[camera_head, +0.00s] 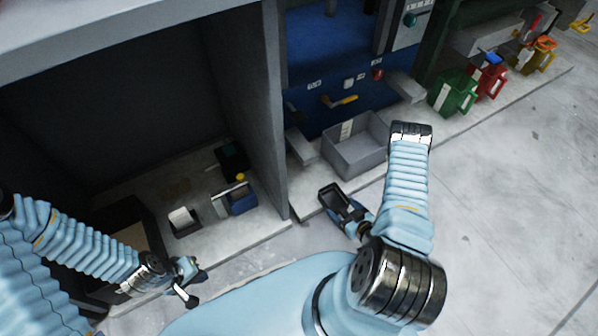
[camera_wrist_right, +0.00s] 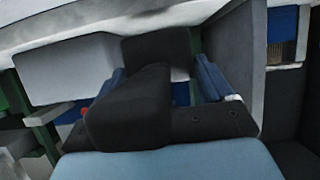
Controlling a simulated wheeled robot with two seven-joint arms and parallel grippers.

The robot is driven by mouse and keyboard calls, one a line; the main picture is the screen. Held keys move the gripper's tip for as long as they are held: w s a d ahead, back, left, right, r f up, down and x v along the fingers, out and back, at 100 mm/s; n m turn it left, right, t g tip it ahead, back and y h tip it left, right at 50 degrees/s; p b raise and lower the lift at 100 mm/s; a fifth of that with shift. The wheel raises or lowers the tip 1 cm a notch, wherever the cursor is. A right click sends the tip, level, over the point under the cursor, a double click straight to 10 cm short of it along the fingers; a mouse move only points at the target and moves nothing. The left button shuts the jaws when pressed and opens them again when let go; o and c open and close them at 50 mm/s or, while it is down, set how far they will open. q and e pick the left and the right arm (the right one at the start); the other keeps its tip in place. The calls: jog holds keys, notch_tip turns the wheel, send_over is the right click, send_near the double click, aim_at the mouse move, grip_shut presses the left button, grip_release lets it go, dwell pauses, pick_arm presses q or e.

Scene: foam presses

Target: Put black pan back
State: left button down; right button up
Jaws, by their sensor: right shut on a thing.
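The black pan (camera_head: 340,203) is a small, dark, open rectangular tray, held in front of the grey divider's base and the grey bin. My right gripper (camera_head: 361,228) is shut on its near end. In the right wrist view the black pan (camera_wrist_right: 130,108) fills the middle, between the blue fingers of my right gripper (camera_wrist_right: 165,82), and hides part of what lies behind. My left gripper (camera_head: 190,286) is empty at the lower left, in front of the shelf edge, with its fingers apart.
A grey bin (camera_head: 350,153) stands before the blue press (camera_head: 335,60). Left of the grey divider (camera_head: 262,110), a blue box (camera_head: 236,202), a black box (camera_head: 231,158) and a dark holder with a white block (camera_head: 183,218) stand on the shelf. Green (camera_head: 453,92) and red (camera_head: 489,80) bins stand right.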

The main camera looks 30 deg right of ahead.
jog(key=w, duration=1)
jog(key=w+a+b, duration=0.1)
jog(key=w, duration=0.4)
jog(key=shift+w, duration=0.3)
jog(key=shift+w+a+f, duration=0.15)
jog(key=shift+w, duration=0.85)
jog(key=shift+s+f+b, duration=0.15)
jog(key=shift+f+b, duration=0.3)
jog(key=shift+f, duration=1.2)
